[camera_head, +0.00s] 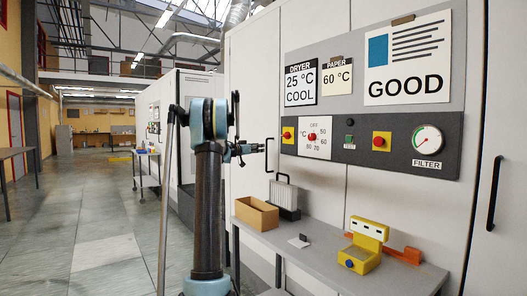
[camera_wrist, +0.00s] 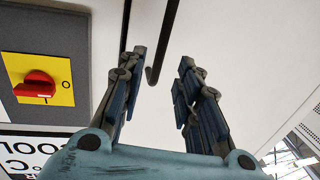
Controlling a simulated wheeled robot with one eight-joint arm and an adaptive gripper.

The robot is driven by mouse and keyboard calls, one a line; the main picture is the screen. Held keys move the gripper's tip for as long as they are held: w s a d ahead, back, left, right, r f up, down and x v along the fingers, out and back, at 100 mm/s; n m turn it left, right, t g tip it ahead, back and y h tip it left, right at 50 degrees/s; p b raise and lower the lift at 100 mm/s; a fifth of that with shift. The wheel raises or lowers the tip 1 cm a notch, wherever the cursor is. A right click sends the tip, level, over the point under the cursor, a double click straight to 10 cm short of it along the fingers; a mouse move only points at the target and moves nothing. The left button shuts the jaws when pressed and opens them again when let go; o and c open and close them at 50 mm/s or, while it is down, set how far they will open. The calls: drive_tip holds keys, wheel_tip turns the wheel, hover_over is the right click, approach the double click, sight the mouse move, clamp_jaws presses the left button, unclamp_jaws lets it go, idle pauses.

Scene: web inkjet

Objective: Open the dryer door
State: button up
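The dryer is a tall white cabinet front (camera_head: 252,75) with a DRYER card reading 25 °C COOL (camera_head: 301,84). A black bar handle (camera_head: 268,156) stands on it, left of the control panel. My gripper (camera_head: 258,148) is at the left side of this handle in the head view. In the wrist view my gripper (camera_wrist: 163,58) is open, with a finger on each side. The handle's black bar and hooked end (camera_wrist: 166,40) appear in the gap between the fingertips. No finger visibly touches it; the depth between them is hard to tell. The door looks closed.
The dark control panel (camera_head: 345,123) has a red knob on yellow (camera_head: 288,134), also in the wrist view (camera_wrist: 38,88). Below is a grey bench (camera_head: 335,268) with a cardboard box (camera_head: 256,213) and a yellow device (camera_head: 366,243). Another black handle (camera_head: 494,193) is far right. Open floor (camera_head: 98,225) lies left.

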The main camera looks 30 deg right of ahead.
drive_tip(key=x, duration=0.7)
drive_tip(key=shift+d, duration=0.2)
clamp_jaws()
